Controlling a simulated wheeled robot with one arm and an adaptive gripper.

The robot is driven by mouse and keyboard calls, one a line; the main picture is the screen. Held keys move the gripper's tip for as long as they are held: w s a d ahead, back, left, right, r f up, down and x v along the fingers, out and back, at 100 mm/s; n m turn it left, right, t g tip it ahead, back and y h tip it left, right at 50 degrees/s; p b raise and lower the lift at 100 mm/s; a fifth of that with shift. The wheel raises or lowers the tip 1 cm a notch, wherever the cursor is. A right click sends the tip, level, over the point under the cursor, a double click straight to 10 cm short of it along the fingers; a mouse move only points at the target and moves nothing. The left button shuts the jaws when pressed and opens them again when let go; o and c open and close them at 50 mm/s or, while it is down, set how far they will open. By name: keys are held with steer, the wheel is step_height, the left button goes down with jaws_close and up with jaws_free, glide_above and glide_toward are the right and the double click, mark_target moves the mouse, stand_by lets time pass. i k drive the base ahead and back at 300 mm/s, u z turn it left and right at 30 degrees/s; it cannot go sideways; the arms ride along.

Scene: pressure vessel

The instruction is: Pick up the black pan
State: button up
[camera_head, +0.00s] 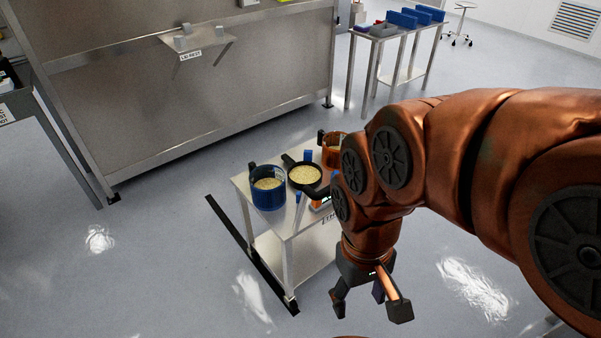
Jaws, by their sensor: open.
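The black pan (292,163) is round and dark-rimmed, with pale yellow granular contents. It stands on a small metal table (283,219) between a blue pot and an orange pot. What looks like its handle points toward the right front, partly close to my arm. My gripper (368,302) hangs in front of and to the right of the table, nearer the camera. Its fingers are spread and nothing is between them. It is apart from the pan.
The blue pot (268,197) stands left of the pan, and the orange pot (333,151) behind right, partly hidden by my arm. A small device (320,204) sits at the table's right. A large metal panel (190,85) stands behind.

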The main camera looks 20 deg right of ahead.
mark_target(300, 174)
steer(key=u, duration=1.05)
steer(key=i, duration=1.7)
steer(key=z, duration=1.45)
